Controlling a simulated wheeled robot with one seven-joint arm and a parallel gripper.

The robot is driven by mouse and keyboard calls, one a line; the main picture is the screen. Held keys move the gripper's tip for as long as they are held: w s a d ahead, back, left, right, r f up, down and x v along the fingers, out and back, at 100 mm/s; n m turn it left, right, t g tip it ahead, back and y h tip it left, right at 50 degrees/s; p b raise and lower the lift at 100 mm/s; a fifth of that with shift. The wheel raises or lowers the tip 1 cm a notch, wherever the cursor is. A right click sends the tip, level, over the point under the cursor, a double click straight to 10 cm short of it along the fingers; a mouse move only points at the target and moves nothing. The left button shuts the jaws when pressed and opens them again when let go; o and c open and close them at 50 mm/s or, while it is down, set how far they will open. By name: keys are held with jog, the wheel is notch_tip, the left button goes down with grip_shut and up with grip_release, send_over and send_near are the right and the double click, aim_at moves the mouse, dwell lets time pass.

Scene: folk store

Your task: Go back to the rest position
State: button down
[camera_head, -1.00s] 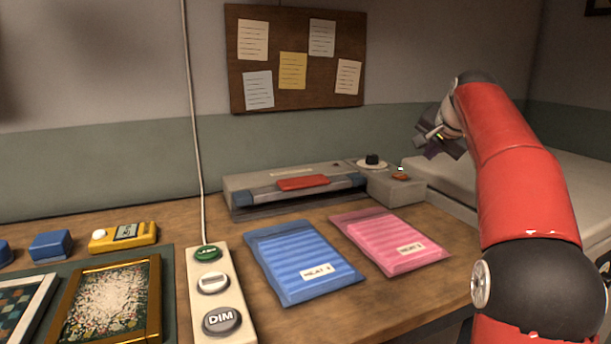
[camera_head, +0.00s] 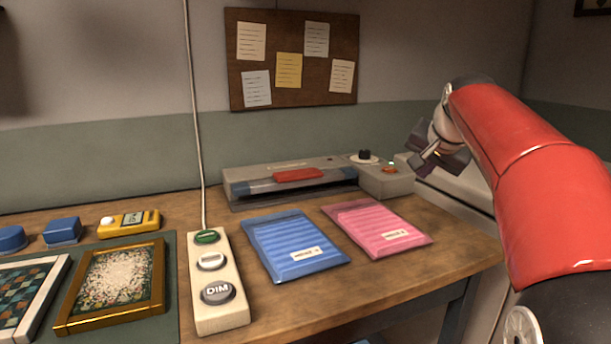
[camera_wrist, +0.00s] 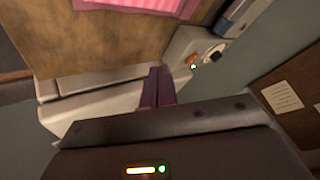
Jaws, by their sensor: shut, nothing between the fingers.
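My gripper (camera_head: 428,155) is at the right in the head view, raised beside the right end of the grey laminator-like machine (camera_head: 295,180). Its fingers (camera_wrist: 158,87) show in the wrist view, shut together with nothing between them. My red arm comes in from the right edge. In the wrist view the gripper hangs over a pale surface beyond the desk's end. It is apart from the desk and the machine.
On the wooden desk (camera_head: 380,285) lie a blue packet (camera_head: 293,247), a pink packet (camera_head: 377,228), a switch strip (camera_head: 215,282), a yellow device (camera_head: 128,222) and a gold frame (camera_head: 112,283). A corkboard (camera_head: 292,60) hangs behind. The air around my gripper looks clear.

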jog(key=s+a+f+n, duration=0.1)
jog(key=s+a+f, duration=0.1)
jog(key=s, duration=0.2)
jog(key=s+a+f+n, duration=0.1)
jog(key=s+a+f, duration=0.1)
jog(key=s, duration=0.3)
jog(key=s+a+f+n+g, duration=0.1)
jog(key=s+a+f, duration=0.1)
jog(key=s, duration=0.3)
jog(key=shift+s+f, duration=0.2)
jog(key=shift+f, duration=0.05)
jog(key=s+a+f+n+g, duration=0.1)
jog(key=s+a+f+n, duration=0.2)
jog(key=s+f, duration=1.3)
jog(key=shift+s+n+g, duration=0.4)
jog(key=shift+s+n, duration=0.3)
jog(key=shift+s, duration=0.2)
jog(key=c, duration=2.1)
grip_release()
jog(key=shift+r, duration=0.1)
